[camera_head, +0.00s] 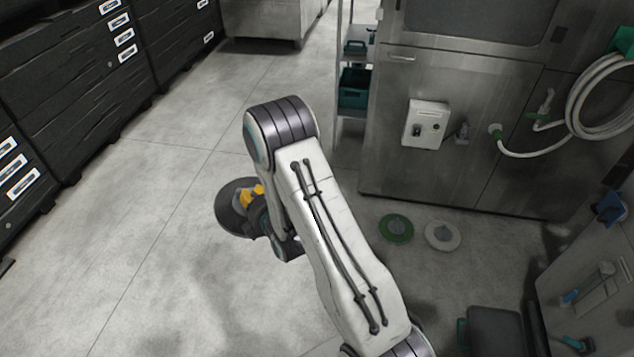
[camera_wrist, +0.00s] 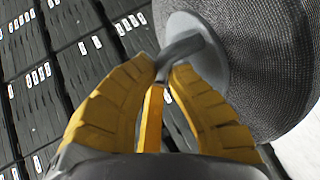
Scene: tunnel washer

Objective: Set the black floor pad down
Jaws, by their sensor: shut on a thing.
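The black floor pad (camera_head: 228,214) shows as a dark disc left of my arm in the head view, partly hidden by my gripper (camera_head: 252,194). In the wrist view the pad (camera_wrist: 270,55) is a dark woven disc at the upper right, with a grey hub and a short grey grip at its centre. My gripper's yellow fingers (camera_wrist: 165,78) are shut on that grip. The head view does not clearly show whether the pad touches the floor or hangs above it.
A green pad (camera_head: 396,228) and a white pad (camera_head: 442,236) lie on the floor before the steel machine (camera_head: 450,100). Black drawer cabinets (camera_head: 75,90) line the left. A shelf with teal bins (camera_head: 354,88) stands at the back. The floor around the held pad is clear.

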